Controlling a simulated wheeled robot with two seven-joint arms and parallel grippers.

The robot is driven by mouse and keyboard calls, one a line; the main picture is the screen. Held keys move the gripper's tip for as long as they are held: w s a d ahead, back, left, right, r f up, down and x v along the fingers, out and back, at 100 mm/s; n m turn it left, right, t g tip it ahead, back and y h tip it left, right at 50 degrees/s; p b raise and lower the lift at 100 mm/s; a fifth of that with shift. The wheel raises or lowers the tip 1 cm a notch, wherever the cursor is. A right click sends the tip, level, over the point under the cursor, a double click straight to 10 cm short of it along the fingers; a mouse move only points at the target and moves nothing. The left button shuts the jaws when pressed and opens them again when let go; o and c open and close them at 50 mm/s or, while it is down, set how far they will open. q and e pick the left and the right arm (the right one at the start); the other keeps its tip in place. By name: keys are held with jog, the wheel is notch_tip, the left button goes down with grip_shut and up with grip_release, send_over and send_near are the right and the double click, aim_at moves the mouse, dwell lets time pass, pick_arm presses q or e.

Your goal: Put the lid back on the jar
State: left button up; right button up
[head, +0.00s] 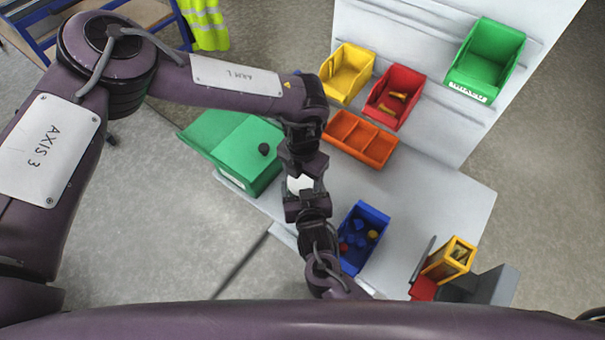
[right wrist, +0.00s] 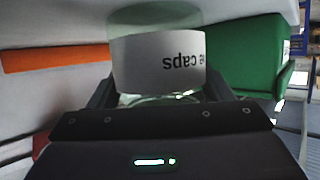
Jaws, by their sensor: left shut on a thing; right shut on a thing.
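The jar (right wrist: 158,62) is held in the right wrist view, with clear greenish glass and a white label whose word "caps" appears upside down. My right gripper (right wrist: 158,98) is shut on it, with a finger at each side. In the head view a white part of the jar (head: 300,184) shows between my two grippers. My right gripper (head: 306,203) is just below it in the picture, and my left gripper (head: 302,168) is close above it. The left gripper is shut, apparently on the lid, which its dark fingers hide. I cannot tell whether lid and jar touch.
A green box (head: 245,155) with a dark round knob stands left of the grippers. A blue bin (head: 376,217) with small parts is close on the right. An orange tray (head: 342,125), a yellow bin (head: 342,93) and a red bin (head: 375,105) lie beyond.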

pick_arm(q)
jog(key=o, duration=1.1)
jog(key=shift+r, duration=0.1)
jog(key=shift+r, duration=2.2)
jog(key=shift+c, duration=0.4)
jog(key=n, duration=0.2)
jog(key=r+n, duration=0.1)
jog(key=n, duration=0.3)
jog(key=shift+r, duration=0.3)
jog(key=n, duration=0.2)
jog(key=r+n, duration=0.1)
jog(key=n, duration=0.4)
jog(key=shift+r, duration=0.4)
